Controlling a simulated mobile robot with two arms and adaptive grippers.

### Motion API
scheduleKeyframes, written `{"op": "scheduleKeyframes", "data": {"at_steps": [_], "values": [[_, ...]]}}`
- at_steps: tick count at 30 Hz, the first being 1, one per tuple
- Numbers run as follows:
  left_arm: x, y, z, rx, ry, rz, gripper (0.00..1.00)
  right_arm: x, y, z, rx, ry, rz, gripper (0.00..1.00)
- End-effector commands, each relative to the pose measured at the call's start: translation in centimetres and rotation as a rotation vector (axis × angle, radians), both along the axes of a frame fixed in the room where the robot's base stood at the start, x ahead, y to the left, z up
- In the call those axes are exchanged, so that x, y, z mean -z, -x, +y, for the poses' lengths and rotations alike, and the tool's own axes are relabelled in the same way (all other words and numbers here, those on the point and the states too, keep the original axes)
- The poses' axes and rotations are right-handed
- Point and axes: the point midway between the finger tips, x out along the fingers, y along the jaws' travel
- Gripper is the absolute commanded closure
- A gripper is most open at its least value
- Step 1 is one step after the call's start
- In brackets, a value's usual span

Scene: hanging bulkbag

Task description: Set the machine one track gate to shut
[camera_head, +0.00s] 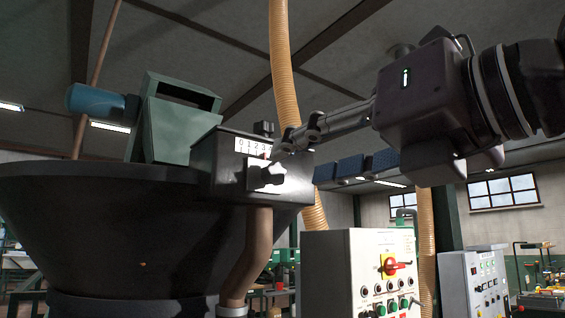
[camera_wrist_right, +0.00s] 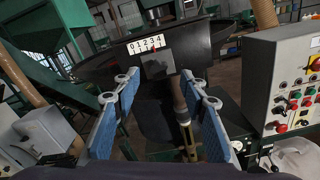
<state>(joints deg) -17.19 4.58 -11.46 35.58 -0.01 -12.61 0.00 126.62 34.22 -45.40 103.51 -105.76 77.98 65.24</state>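The track gate is a dark box (camera_head: 222,165) on the side of a large black hopper (camera_head: 100,225). It carries a white scale (camera_head: 250,147) numbered from 0, with a small red mark that looks near the 3. Below the scale is a grey handle plate (camera_head: 268,178). In the right wrist view, the scale (camera_wrist_right: 146,45) and the plate (camera_wrist_right: 157,66) lie ahead, between the fingers. My right gripper (camera_head: 284,148) is in front of the box's right part. Its blue-padded fingers (camera_wrist_right: 160,76) are wide apart and empty. Contact with the plate cannot be told. My left gripper is not in view.
A brown pipe (camera_head: 248,258) runs down below the box. A control panel (camera_head: 365,275) with a red switch and several buttons stands to the right, below my right arm. A ribbed tan hose (camera_head: 284,60) hangs behind the gripper. A second panel (camera_head: 480,282) stands farther right.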

Motion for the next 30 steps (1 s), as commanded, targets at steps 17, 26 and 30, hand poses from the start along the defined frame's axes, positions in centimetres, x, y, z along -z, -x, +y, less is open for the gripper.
{"op": "scheduleKeyframes", "data": {"at_steps": [17,26,30], "values": [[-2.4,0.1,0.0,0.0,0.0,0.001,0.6,0.0,-4.5,3.4,-0.005,0.0,-0.001,0.6],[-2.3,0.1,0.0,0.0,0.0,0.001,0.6,0.0,-4.4,3.4,-0.005,0.001,0.0,0.79],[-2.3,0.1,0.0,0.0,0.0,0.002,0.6,0.0,-4.4,3.4,-0.005,0.001,0.0,0.94]]}}
